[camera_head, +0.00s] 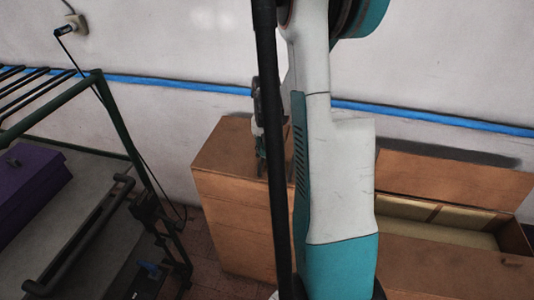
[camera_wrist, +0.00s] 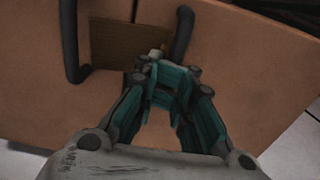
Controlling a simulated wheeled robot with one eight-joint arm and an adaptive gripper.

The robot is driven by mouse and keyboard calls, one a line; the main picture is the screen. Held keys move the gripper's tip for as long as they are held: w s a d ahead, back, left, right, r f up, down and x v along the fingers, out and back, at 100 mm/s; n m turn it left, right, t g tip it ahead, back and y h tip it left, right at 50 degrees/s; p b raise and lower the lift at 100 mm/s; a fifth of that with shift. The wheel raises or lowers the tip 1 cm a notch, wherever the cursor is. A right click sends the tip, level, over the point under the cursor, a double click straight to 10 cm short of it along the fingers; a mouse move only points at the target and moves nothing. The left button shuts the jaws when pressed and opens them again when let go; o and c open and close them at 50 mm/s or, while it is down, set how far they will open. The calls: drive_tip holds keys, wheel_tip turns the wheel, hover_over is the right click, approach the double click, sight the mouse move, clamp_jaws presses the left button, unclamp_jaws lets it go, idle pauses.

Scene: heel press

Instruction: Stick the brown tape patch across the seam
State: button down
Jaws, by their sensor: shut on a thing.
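In the wrist view, a dark brown rectangular patch (camera_wrist: 122,42) shows against a lighter orange-brown wooden surface, between two dark curved bars. My gripper (camera_wrist: 157,64) has its teal fingers drawn together at the patch's lower right corner. A small pale piece (camera_wrist: 156,53) shows at the fingertips; the gripper appears shut on the patch by this end. A thin line runs upward from the patch's top edge and may be the seam; the patch hides what lies below. I cannot tell whether the patch touches the wood.
Dark curved bars (camera_wrist: 69,40) and (camera_wrist: 182,34) flank the patch like handles. The wooden cabinet (camera_head: 225,165) stands against the wall. An open wooden box (camera_head: 440,265) is at the right. A dark green rack (camera_head: 115,120) and a purple box (camera_head: 30,180) are at the left.

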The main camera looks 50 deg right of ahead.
drive_tip(key=c, duration=1.4)
unclamp_jaws()
drive_tip(key=shift+c, duration=0.2)
drive_tip(key=o, duration=0.7)
drive_tip(key=shift+r, duration=0.1)
drive_tip(key=shift+r+p, duration=2.25)
drive_tip(key=shift+r, duration=1.15)
